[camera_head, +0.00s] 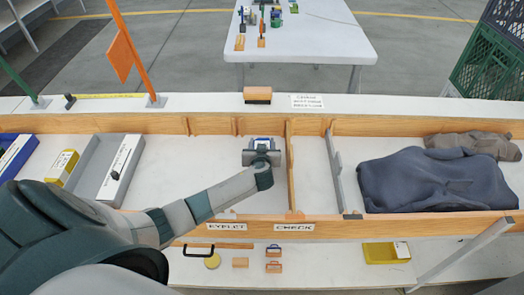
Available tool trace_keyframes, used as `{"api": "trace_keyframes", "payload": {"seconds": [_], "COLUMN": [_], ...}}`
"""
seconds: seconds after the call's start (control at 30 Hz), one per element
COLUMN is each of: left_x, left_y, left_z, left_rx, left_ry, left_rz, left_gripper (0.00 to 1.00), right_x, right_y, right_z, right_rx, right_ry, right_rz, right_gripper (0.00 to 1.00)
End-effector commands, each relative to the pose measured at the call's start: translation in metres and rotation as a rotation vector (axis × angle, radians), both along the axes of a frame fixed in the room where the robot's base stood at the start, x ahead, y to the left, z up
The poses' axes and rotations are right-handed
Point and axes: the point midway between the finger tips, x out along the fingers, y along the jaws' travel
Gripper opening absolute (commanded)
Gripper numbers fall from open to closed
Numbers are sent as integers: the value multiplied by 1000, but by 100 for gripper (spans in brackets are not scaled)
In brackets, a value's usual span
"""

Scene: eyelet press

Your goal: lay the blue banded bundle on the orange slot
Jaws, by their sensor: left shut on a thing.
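My left gripper (262,147) is over the white floor of the wooden-walled tray, left of a wooden divider. It is shut on a small blue-and-white thing (263,141), mostly hidden by the gripper; I cannot tell for sure that it is the blue banded bundle. On the white table at the back, small orange pads (240,43) lie by several small blue, green and dark items; I cannot tell whether one is the orange slot. An orange flag (120,55) hangs on an orange post at the left. My right gripper is not in view.
Dark blue cloth (430,180) lies right of a grey upright plate (336,172). Grey and yellow boxes (62,167) stand at the left. The wooden front wall (350,230) bears labels. A brown block (257,95) sits on the back ledge. The tray floor around my gripper is clear.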

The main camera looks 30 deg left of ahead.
Motion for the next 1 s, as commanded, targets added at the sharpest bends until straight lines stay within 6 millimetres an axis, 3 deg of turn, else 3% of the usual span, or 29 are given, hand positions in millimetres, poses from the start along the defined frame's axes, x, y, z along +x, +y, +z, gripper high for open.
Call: {"api": "trace_keyframes", "payload": {"seconds": [0.17, 0.53, 0.97, 1.0], "left_x": [0, 0, 0, -1], "left_y": [0, -1, -1, -1], "left_z": [-2, -37, -43, -42], "left_rx": [1, 1, -1, -1], "left_ry": [-1, 1, 0, 1], "left_rz": [0, 1, 0, 0], "left_gripper": [19, 19, 19, 57], "right_x": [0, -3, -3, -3], "right_y": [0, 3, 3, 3], "right_z": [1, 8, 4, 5], "right_rx": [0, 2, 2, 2], "right_ry": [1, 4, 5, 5], "right_rz": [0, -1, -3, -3], "right_gripper": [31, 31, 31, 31]}}
